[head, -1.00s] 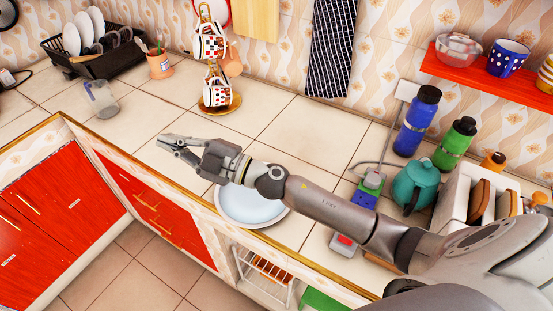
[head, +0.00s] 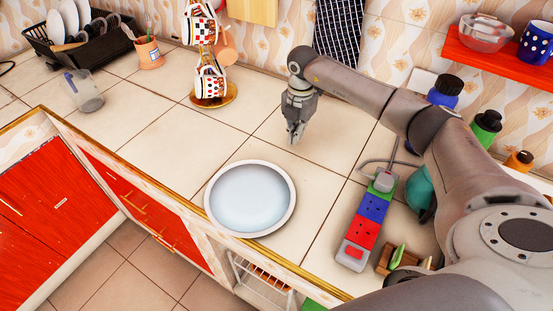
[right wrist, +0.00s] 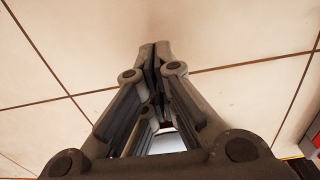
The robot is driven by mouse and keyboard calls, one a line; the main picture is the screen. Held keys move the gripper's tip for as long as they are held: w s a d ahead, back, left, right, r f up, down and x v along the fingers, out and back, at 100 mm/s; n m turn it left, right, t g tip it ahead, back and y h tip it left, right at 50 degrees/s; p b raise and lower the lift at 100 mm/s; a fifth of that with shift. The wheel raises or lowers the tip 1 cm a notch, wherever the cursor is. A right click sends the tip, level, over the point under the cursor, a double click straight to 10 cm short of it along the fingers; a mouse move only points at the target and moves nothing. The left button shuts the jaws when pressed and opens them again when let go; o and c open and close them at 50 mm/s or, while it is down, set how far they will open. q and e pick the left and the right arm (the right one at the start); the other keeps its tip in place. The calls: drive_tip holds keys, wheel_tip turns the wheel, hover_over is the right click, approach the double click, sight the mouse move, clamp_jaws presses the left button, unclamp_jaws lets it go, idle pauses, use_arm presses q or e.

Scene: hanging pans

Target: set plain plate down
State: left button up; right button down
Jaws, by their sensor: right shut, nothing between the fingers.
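The plain plate (head: 250,198) is white with a pale blue-grey centre and lies flat on the tiled counter near its front edge. My right gripper (head: 294,140) points down over the counter, behind and to the right of the plate and apart from it. Its fingers are shut with nothing between them. In the right wrist view the closed fingertips (right wrist: 154,46) are over bare tile, and a pale piece, likely the plate (right wrist: 167,141), shows between the finger links. My left gripper is not in view.
A power strip (head: 363,224) with a cable lies right of the plate. A mug stand (head: 210,85), a clear cup (head: 84,91) and a black dish rack (head: 75,42) stand further left. Bottles and a teal teapot are partly hidden behind my right arm. Tiles left of the plate are clear.

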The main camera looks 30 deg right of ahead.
sight(275, 170)
drive_tip(key=shift+s+d, duration=0.15)
drive_tip(key=shift+s+a+r+p, duration=0.1)
drive_tip(key=shift+s+a+p, duration=0.1)
drive_tip(key=shift+a+p, duration=0.15)
drive_tip(key=s+a+p, duration=0.1)
drive_tip(key=a, duration=0.2)
drive_tip(key=s+a+p, duration=0.2)
drive_tip(key=a, duration=0.1)
drive_tip(key=s+a+p, duration=0.1)
drive_tip(key=s+a, duration=0.1)
drive_tip(key=a, duration=0.1)
drive_tip(key=shift+s+a, duration=0.2)
drive_tip(key=shift+a, duration=0.15)
drive_tip(key=shift+f+p, duration=0.25)
drive_tip(key=shift+p, duration=0.2)
drive_tip(key=shift+f+b, duration=0.5)
drive_tip(key=shift+f, duration=0.1)
